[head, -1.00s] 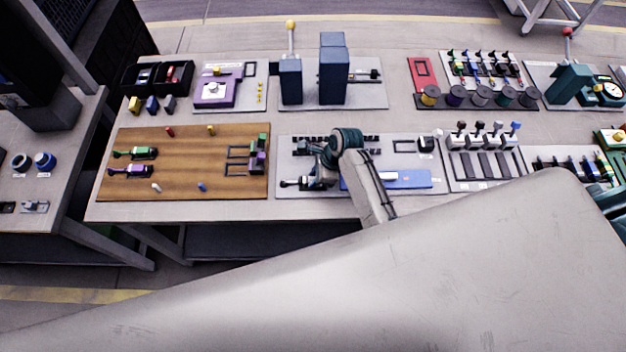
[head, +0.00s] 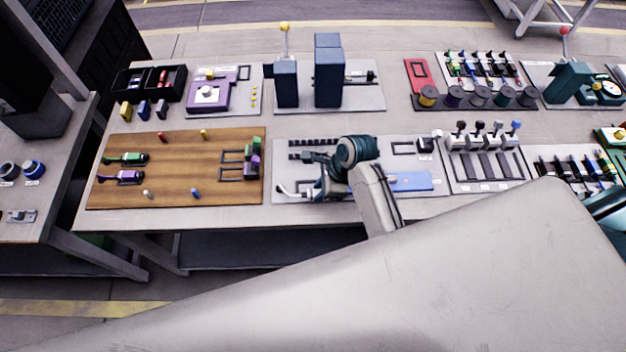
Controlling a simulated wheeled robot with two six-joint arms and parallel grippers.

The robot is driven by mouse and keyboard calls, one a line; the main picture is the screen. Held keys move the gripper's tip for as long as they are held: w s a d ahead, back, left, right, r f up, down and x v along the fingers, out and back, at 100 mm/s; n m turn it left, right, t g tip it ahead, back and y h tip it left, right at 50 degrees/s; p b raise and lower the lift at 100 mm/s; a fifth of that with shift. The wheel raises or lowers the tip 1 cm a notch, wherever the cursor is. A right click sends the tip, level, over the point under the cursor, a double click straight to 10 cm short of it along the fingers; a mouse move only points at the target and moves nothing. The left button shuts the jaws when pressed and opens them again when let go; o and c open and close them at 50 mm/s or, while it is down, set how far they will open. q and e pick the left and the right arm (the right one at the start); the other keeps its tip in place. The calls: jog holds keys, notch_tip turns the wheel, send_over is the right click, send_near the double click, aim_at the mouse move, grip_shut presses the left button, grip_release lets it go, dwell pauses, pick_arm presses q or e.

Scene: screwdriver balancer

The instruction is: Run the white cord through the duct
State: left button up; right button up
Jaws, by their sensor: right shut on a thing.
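A grey board (head: 432,168) sits at the front middle of the bench. A dark slotted strip that looks like the duct (head: 303,142) lies along its back edge, partly hidden behind my arm. A short white curved piece, which looks like the white cord (head: 288,191), shows at the board's front left. My right gripper (head: 314,188) is over the board's left part, just right of that white end and in front of the duct. It is shut on what looks like the cord; the grip itself is small and partly hidden by my arm. My left gripper is not in view.
A wooden board (head: 185,172) with green and purple connectors is to the left. Dark blue towers (head: 327,75) stand behind. Several colored spools (head: 478,97) stand at back right.

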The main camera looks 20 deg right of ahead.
jog(key=s+d+r+p, duration=0.1)
jog(key=s+r+p, duration=0.3)
jog(key=s, duration=0.6)
jog(key=shift+s+r, duration=0.35)
jog(key=shift+r, duration=0.45)
jog(key=shift+d, duration=0.1)
